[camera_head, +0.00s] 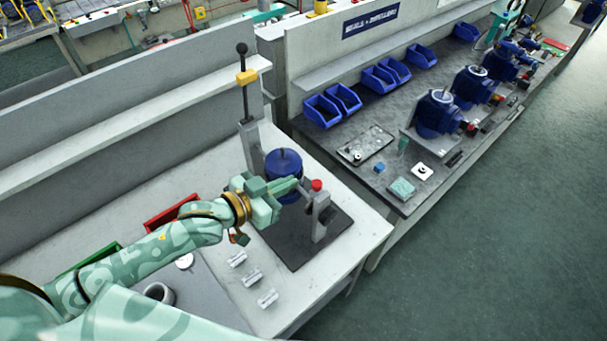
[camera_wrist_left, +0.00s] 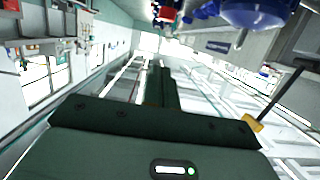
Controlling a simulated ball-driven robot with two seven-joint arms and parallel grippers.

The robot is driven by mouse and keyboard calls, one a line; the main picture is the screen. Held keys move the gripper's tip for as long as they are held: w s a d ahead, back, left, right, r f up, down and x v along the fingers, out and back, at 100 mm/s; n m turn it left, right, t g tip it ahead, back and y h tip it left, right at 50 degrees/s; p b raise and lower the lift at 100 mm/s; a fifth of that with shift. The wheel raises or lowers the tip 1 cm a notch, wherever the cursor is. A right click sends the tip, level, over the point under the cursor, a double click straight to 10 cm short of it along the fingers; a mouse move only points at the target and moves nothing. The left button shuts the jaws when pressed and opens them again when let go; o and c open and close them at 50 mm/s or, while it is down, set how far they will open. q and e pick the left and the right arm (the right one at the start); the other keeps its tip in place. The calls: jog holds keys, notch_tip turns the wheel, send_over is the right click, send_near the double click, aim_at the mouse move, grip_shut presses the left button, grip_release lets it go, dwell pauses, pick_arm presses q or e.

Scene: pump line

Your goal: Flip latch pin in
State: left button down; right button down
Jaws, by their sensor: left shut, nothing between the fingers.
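A blue cylindrical housing (camera_head: 284,162) stands in a grey fixture on a dark plate (camera_head: 292,257) on the near bench. Beside it is a grey upright bracket (camera_head: 320,220) with a red knob (camera_head: 316,185) on top; I cannot tell which part is the latch pin. My left gripper (camera_head: 296,186) is shut and empty, with its fingertips in front of the housing and close to the bracket. Whether they touch is unclear. In the left wrist view the shut fingers (camera_wrist_left: 160,85) point away, with a red part (camera_wrist_left: 165,14) and the blue housing (camera_wrist_left: 255,12) at the top edge.
A tall lever with a yellow collar (camera_head: 246,77) rises behind the housing. Several small metal blocks (camera_head: 252,277) lie in front of the plate. A red bin (camera_head: 170,213) and a green bin (camera_head: 92,258) sit near my left arm. A second bench (camera_head: 400,200) stands to the right.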

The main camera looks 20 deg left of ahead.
pick_arm(q)
jog(key=shift+v, duration=1.65)
